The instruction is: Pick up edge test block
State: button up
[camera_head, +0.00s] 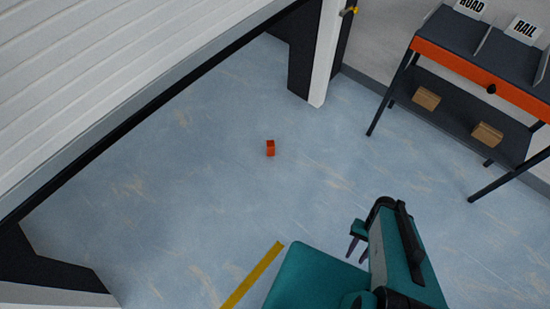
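A small orange-red block (270,148) stands on the blue-grey floor near the middle of the camera_head view, apart from everything around it. It looks like the edge test block, but no label on it can be read. My gripper (352,248) shows at the lower right, partly covered by my teal arm. Two dark fingers show with a gap between them and nothing visible in it. The gripper is below and to the right of the block in the picture, clearly apart from it.
A white slatted shutter (90,80) fills the upper left, with a white post (322,55) at its right. A table (470,65) with ROAD and RAIL signs stands upper right, two brown boxes on its lower shelf (455,115). A yellow line (252,275) marks the floor. Floor around the block is clear.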

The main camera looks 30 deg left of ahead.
aim_at(270, 146)
jog(key=z, duration=0.8)
jog(key=k, duration=0.25)
jog(key=u, duration=3.25)
jog(key=i, duration=1)
jog(key=u, duration=0.1)
jog(key=k, duration=0.1)
jog(key=u, duration=0.05)
